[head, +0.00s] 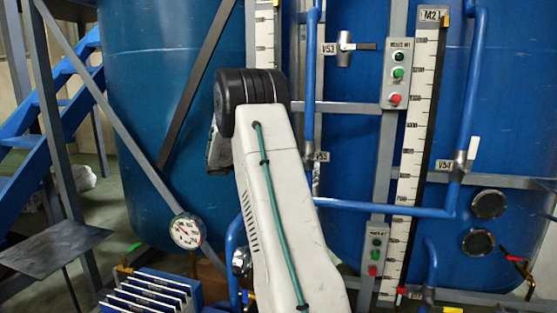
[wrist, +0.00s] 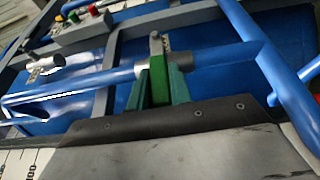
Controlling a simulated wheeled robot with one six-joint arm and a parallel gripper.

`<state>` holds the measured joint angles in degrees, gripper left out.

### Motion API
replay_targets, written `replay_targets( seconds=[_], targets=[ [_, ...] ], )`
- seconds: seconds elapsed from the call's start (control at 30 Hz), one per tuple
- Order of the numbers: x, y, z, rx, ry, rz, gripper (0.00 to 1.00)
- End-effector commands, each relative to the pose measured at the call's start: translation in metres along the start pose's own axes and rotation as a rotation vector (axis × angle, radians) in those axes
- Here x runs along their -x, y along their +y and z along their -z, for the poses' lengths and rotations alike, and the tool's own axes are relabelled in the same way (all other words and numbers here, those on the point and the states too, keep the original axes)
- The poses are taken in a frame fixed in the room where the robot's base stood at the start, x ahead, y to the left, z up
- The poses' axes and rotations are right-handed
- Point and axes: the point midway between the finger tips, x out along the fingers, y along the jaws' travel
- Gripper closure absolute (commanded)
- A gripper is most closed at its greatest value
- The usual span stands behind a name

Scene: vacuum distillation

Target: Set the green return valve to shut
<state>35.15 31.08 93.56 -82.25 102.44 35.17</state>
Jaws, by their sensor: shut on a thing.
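The green valve handle (wrist: 159,83) is in the wrist view, in front of a grey valve body (wrist: 141,80) on a blue pipe (wrist: 225,54). In this view the handle runs roughly across the pipe. My gripper (wrist: 160,92) has dark green fingers on both sides of the handle and is shut on it. In the head view my white arm stands in the middle and hides the gripper and the green handle.
Blue tanks (head: 160,110) fill the background. Near my arm are a push-button box (head: 397,75), a second button box (head: 375,250), a valve marked V53 (head: 345,48), a level scale (head: 418,120), a pressure gauge (head: 186,231) and blue pipes (head: 385,207).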

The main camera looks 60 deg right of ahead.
Motion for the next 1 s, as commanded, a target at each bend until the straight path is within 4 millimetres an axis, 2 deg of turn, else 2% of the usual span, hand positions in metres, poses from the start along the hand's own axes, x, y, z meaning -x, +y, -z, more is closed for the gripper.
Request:
replay_targets(
  seconds=[0.1,0.13,0.2,0.57,0.9,1.0],
  targets=[
    [-0.001,-0.002,-0.001,0.007,-0.002,-0.001,1.0],
    [-0.001,-0.002,-0.001,0.007,-0.002,-0.001,0.74],
    [0.0,-0.002,-0.001,0.006,-0.001,-0.001,0.58],
    [0.008,-0.001,-0.001,0.003,0.002,0.0,0.58],
    [0.063,-0.001,0.0,0.003,0.003,-0.001,0.58],
    [0.073,-0.002,0.0,0.004,0.002,-0.001,0.58]
  ],
)
